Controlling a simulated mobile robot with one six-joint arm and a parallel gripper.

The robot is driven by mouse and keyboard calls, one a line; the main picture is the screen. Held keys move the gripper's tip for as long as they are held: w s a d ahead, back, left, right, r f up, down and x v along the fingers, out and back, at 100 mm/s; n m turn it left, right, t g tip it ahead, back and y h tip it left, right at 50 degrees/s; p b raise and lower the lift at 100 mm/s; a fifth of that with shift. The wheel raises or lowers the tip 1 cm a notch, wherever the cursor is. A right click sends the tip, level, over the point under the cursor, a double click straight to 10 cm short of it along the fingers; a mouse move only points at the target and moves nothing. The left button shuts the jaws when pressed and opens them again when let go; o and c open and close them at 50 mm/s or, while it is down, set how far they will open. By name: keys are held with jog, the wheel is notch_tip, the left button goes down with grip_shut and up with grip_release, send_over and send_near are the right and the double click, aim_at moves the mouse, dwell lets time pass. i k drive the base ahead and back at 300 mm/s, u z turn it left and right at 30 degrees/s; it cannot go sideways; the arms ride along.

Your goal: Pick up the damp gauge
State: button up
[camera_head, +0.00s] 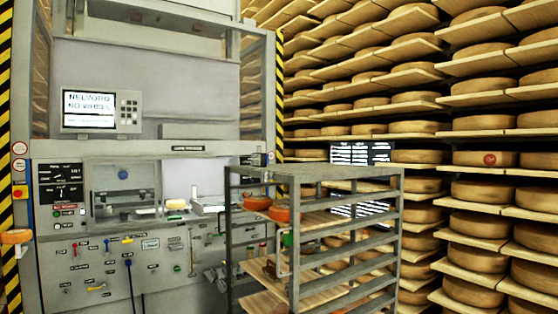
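I cannot make out for certain which object is the damp gauge. Small tools and coloured fittings show on and around the grey machine (150,148), but they are too small to identify. A small pale yellow round item (175,204) sits on the machine's ledge. An orange rounded item (256,202) and a second orange item (280,213) show at the metal rack cart, near its upper part. Another orange item (15,236) is at the far left edge. My gripper is not in view.
The metal rack cart (345,171) stands in front of the machine's right side, with wooden boards inside. Shelves of cheese wheels (479,155) fill the right side. A screen (88,108) is on the machine. Yellow and black stripes (5,60) mark its left edge.

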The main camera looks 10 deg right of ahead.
aim_at(259, 159)
jog(key=u, duration=0.2)
jog(key=i, duration=1.4)
jog(key=u, duration=0.95)
jog(key=i, duration=1.2)
jog(key=u, duration=0.3)
